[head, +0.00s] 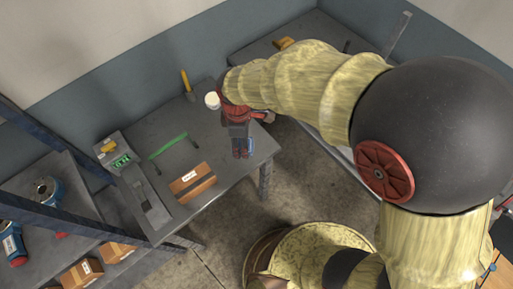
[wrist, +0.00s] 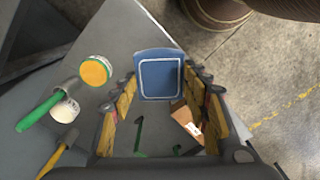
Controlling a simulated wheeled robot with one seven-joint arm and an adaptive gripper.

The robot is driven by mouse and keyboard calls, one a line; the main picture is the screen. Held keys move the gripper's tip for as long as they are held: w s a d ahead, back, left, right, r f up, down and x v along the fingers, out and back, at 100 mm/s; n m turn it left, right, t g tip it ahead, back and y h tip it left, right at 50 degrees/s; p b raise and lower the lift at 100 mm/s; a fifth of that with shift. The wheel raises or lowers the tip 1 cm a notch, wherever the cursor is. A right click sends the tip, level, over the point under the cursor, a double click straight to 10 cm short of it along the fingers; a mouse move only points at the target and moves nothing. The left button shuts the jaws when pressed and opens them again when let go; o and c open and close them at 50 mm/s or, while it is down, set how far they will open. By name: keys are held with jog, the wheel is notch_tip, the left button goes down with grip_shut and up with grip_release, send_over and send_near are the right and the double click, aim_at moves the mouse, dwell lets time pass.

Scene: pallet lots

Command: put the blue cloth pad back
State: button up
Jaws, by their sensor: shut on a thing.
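The blue cloth pad (wrist: 160,75) is a flat square with a pale stitched outline. In the wrist view it stands between the fingertips of my gripper (wrist: 162,84), which is shut on it. In the head view my gripper (head: 241,151) points down over the right part of the grey table (head: 222,174). Only a small blue piece of the pad (head: 250,146) shows there, beside the fingers. The pad appears held above the table; the exact gap cannot be told.
A white-topped container (head: 212,100) and a yellow-handled tool (head: 187,84) stand behind my gripper.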

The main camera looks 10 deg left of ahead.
jog(key=s+a+n, duration=0.3)
jog(key=s+n, duration=0.1)
jog(key=s, duration=0.1)
jog(key=w+d+f+b, duration=0.1)
jog(key=w, duration=0.1)
jog(key=w+d+f, duration=0.1)
jog(key=w+f, duration=0.1)
jog(key=w, duration=0.1)
jog(key=w+d+f+b, duration=0.1)
jog(key=w+d, duration=0.1)
jog(key=shift+w+f+b, duration=0.15)
jog(key=shift+w+b, duration=0.15)
jog(key=shift+b, duration=0.05)
jog(key=w+f, duration=0.1)
jog(key=w+d+f+b, duration=0.1)
jog(key=f, duration=0.1)
jog(key=w+f, duration=0.1)
jog(key=shift+w+d+f, duration=0.3)
jog(key=shift+d+f, duration=0.1)
jog(key=shift+w+f+b, duration=0.15)
jog(key=shift+b, duration=0.15)
jog(key=shift+w+d+f+b, duration=0.15)
jog(key=shift+f+b, duration=0.1)
jog(key=shift+f, duration=0.65)
jog(key=shift+w+d+f+b, duration=0.1)
jog(key=shift+f+b, duration=0.15)
jog(key=shift+f, duration=0.65)
